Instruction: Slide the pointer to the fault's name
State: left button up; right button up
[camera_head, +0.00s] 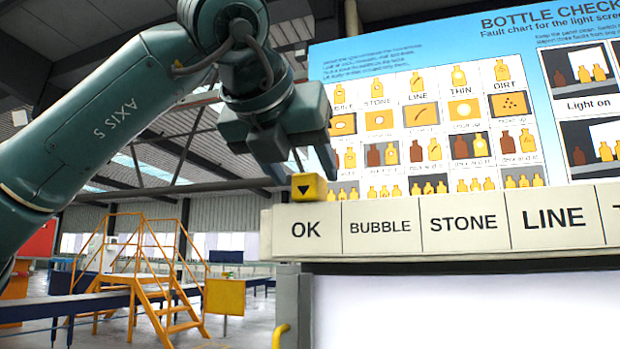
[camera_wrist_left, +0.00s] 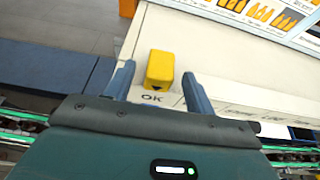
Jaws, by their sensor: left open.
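The pointer (camera_head: 308,187) is a yellow block with a black down-pointing triangle. It sits on top of the label rail (camera_head: 412,255), above the OK label. The rail reads OK, BUBBLE, STONE, LINE, then a label cut off by the right edge. My left gripper (camera_head: 302,167) is open just above the pointer, fingers pointing down. In the left wrist view the pointer (camera_wrist_left: 160,68) lies between and a little beyond the open fingertips (camera_wrist_left: 158,82); I see no grip on it. My right gripper is not in view. No bottle under inspection is visible.
A blue bottle check chart (camera_head: 440,60) stands behind the rail, with rows of fault pictures. A pale screen (camera_head: 460,310) is below the rail. The rail top right of the pointer looks clear. Yellow stairs (camera_head: 150,280) stand far left.

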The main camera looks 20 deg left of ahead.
aim_at(310, 182)
pick_arm(q)
jog(key=shift+x, duration=1.95)
jog(key=shift+c, duration=0.5)
grip_shut()
